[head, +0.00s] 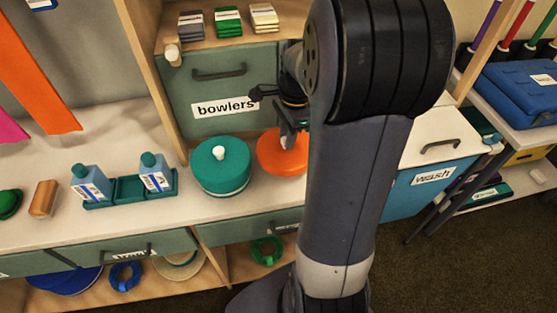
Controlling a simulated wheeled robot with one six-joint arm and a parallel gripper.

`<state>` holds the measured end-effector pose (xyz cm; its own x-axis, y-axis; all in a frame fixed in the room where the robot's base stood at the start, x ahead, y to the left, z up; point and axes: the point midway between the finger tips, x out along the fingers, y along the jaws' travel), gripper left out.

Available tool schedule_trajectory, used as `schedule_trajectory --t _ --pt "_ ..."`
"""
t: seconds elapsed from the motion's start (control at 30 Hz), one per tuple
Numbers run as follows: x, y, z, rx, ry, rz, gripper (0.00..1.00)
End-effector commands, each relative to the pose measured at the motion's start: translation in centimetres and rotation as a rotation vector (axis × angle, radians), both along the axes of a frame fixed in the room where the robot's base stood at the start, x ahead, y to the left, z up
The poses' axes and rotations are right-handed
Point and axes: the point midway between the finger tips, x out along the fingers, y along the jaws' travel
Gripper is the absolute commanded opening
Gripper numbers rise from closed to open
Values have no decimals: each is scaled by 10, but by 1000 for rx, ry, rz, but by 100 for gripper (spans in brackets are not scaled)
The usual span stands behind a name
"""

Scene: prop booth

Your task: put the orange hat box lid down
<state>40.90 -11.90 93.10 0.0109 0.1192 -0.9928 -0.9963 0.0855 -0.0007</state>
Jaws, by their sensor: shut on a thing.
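The orange hat box lid (272,155) is in the head view, right of the teal round box, low in front of the bowlers drawer. My gripper (291,138) is above it, shut on its pale knob. My arm hides the lid's right part. I cannot tell whether the lid touches the counter or hangs just above it.
A teal round box (220,172) with a white knob stands close on the lid's left. Further left are a green tray (131,189) with two blue bottles, and a brown brush-like block (43,198). The bowlers drawer (225,85) is behind. The counter (150,222) is clear along its front.

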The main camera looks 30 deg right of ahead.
Motion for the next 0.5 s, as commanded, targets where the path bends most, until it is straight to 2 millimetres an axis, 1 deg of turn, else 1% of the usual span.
schedule_trajectory --t 0.03,0.1,0.2,0.33,0.5 --pt "-1 1 -12 3 6 0 4" --pt "-1 0 -25 2 5 0 4" --pt "-1 0 -38 2 5 0 4" --pt "-1 0 -49 2 3 0 4" --pt "-1 0 -74 2 5 0 4"
